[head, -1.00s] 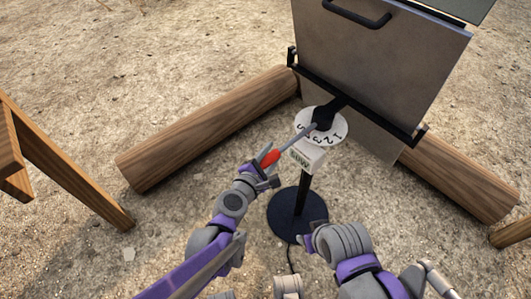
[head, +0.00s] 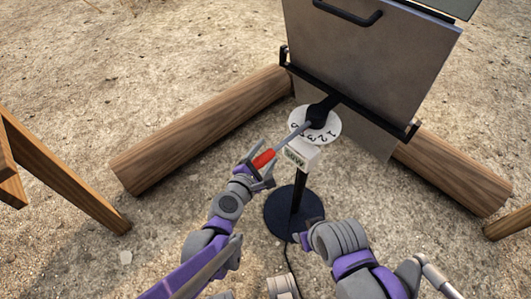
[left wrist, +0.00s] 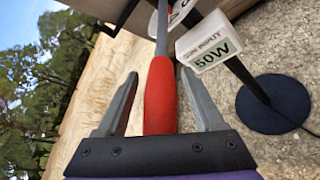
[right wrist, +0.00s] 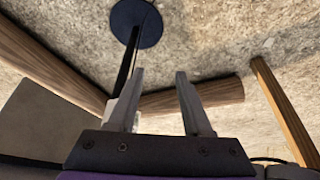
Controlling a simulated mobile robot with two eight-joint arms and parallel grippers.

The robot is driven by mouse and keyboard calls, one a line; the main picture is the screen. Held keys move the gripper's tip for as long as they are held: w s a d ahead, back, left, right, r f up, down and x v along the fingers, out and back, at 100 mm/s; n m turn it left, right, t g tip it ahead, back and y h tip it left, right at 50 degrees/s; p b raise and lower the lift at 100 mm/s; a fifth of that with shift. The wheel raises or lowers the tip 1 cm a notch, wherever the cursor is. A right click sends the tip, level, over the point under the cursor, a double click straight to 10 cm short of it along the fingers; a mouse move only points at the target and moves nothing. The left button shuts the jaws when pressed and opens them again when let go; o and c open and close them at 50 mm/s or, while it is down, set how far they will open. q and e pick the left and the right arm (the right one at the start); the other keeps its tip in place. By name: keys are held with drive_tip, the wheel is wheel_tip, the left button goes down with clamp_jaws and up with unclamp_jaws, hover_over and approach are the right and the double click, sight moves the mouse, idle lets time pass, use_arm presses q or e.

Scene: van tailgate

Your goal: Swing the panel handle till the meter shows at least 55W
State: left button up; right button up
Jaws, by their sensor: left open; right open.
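The panel handle is a grey rod with a red grip (head: 263,159), running from a dark hub (head: 316,117) over a numbered white dial (head: 332,132). The white meter (head: 301,157) below the dial reads 50W in the left wrist view (left wrist: 209,52). My left gripper (head: 259,165) is open, with its fingers on either side of the red grip (left wrist: 160,95); gaps show on both sides in the left wrist view. My right gripper (right wrist: 160,74) is open and empty, low near the stand. The tilted grey panel (head: 370,62) is behind the dial.
The meter stand has a round dark base (head: 292,213) with a cable on the ground. Logs lie to the left (head: 200,130) and right (head: 450,180) of the panel. A wooden trestle (head: 65,175) stands at far left. Gravelly ground beyond the left log is clear.

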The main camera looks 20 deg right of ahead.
use_arm(q)
drive_tip(key=p+v, duration=0.2)
drive_tip(key=v, duration=0.8)
drive_tip(key=shift+s, duration=0.15)
drive_tip(key=shift+a+r, duration=0.1)
drive_tip(key=shift+a, duration=0.05)
